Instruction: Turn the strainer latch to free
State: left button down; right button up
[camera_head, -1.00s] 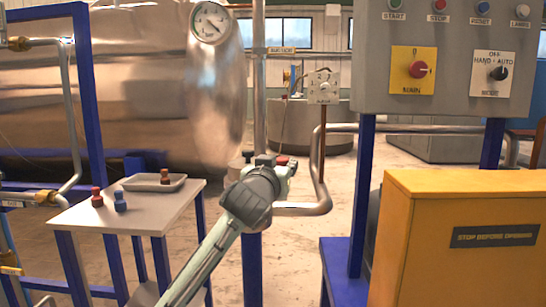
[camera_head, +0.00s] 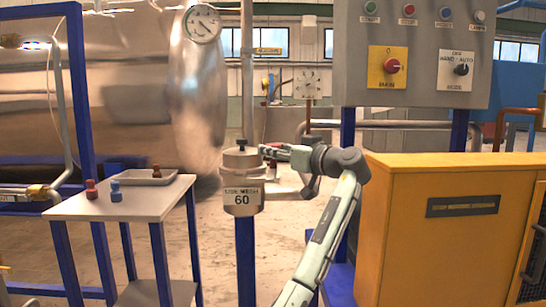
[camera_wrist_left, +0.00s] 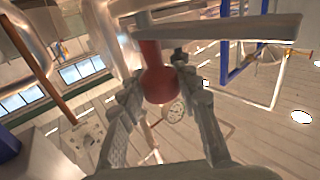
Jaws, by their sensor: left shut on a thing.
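The fingers hide part of the latch in the head view. My right gripper is not in view.
A small table (camera_head: 120,202) at left holds a grey tray (camera_head: 150,178), a red plug (camera_head: 91,190) and a blue plug (camera_head: 116,192). A yellow cabinet (camera_head: 455,240) and a grey switch panel (camera_head: 415,50) stand at right. Open floor shows between table and cabinet.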

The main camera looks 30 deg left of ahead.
pick_arm(q)
jog(key=shift+f+n+g+y, duration=0.15)
jog(key=shift+n+g+y, duration=0.15)
jog(key=shift+n+g, duration=0.6)
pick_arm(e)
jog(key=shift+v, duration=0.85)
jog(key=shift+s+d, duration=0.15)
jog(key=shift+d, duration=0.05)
pick_arm(q)
jog(key=c, duration=1)
grip_release()
jog(key=shift+c, duration=0.2)
jog(key=v, duration=1.2)
jog(key=shift+w, duration=0.15)
